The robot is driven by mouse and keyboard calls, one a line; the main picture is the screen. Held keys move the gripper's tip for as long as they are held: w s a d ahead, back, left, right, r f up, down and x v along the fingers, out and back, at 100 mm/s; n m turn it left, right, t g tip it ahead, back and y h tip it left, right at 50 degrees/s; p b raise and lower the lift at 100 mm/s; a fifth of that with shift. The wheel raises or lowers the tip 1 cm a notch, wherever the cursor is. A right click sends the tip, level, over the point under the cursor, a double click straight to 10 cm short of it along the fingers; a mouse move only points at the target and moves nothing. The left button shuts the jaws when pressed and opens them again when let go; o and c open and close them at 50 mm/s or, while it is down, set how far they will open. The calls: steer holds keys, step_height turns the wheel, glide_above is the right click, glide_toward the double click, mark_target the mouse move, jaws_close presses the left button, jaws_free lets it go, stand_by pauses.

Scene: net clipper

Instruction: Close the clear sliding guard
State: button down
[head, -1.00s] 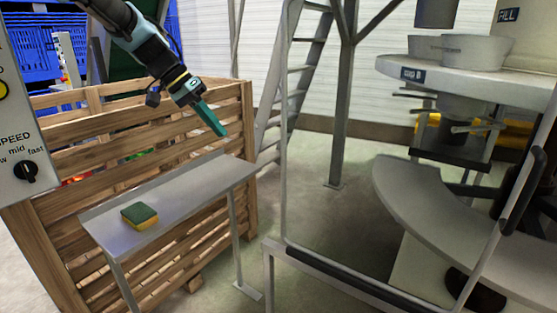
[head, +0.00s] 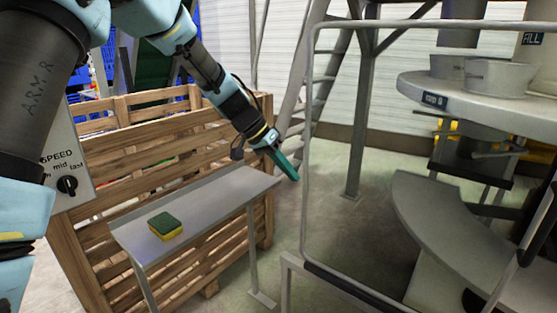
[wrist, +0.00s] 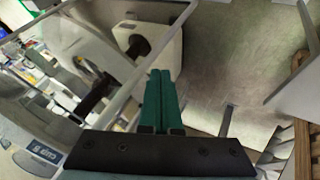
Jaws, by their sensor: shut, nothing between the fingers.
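The clear sliding guard (head: 305,150) has a grey tubular frame around a see-through panel, at the right of the head view. A dark strip (head: 365,290) runs along its lower edge, and a dark handle (head: 538,225) shows at the far right. In the wrist view, the guard's frame (wrist: 150,72) slants across the left and upper middle. My gripper (head: 291,172) has long green fingers pressed together, with nothing between them. In the head view its tips are just left of the guard's left upright; I cannot tell whether they touch. The shut fingers (wrist: 161,75) also show in the wrist view.
A narrow grey table (head: 215,205) carries a green and yellow sponge (head: 165,226). A wooden crate (head: 150,140) stands behind it. A round machine table with white cups (head: 490,75) is behind the guard. Open floor (head: 340,225) lies between table and machine.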

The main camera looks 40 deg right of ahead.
mark_target(497, 248)
steer(key=shift+s+d, duration=0.1)
steer(key=shift+s, duration=0.25)
steer(key=s+d+b, duration=0.1)
steer(key=s+b, duration=0.1)
steer(key=s, duration=0.4)
steer(key=s+d+b, duration=0.2)
steer(key=s, duration=0.4)
steer(key=s+d+b, duration=0.1)
steer(key=s, duration=0.5)
steer(key=shift+s+d+f+b, duration=0.15)
steer(key=shift+s+d+b, duration=0.1)
steer(key=shift+d+b, duration=0.15)
steer(key=s+d, duration=0.2)
steer(key=s, duration=0.5)
steer(key=s+d+p, duration=0.1)
steer(key=s+d, duration=0.1)
steer(key=s, duration=0.6)
steer(key=s+d+p, duration=0.1)
steer(key=s+d, duration=0.1)
steer(key=s, duration=0.6)
steer(key=shift+r, duration=0.2)
